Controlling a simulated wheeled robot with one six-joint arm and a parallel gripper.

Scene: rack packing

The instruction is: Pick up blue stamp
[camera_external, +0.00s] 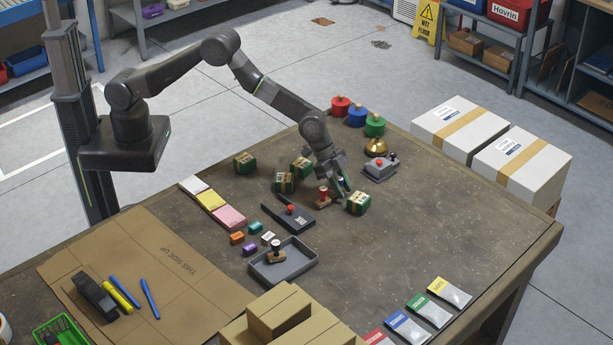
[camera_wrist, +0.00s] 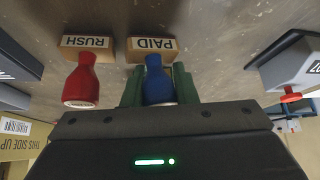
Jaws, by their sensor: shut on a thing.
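The blue stamp (camera_wrist: 157,78) has a blue handle on a wooden base marked PAID. My gripper (camera_wrist: 159,88) is shut on its handle, with a green finger on each side in the wrist view. In the external view my gripper (camera_external: 339,188) is low over the middle of the table and partly hides the blue stamp (camera_external: 344,184). I cannot tell whether the base touches the table. The red stamp (camera_wrist: 81,82), on a base marked RUSH, stands beside it to the left; it also shows in the external view (camera_external: 323,196).
A black stapler-like device (camera_external: 289,214) lies to the left. A grey tray (camera_external: 306,268) holds a black-handled stamp. A grey device with a red knob (camera_external: 380,169) stands behind right.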

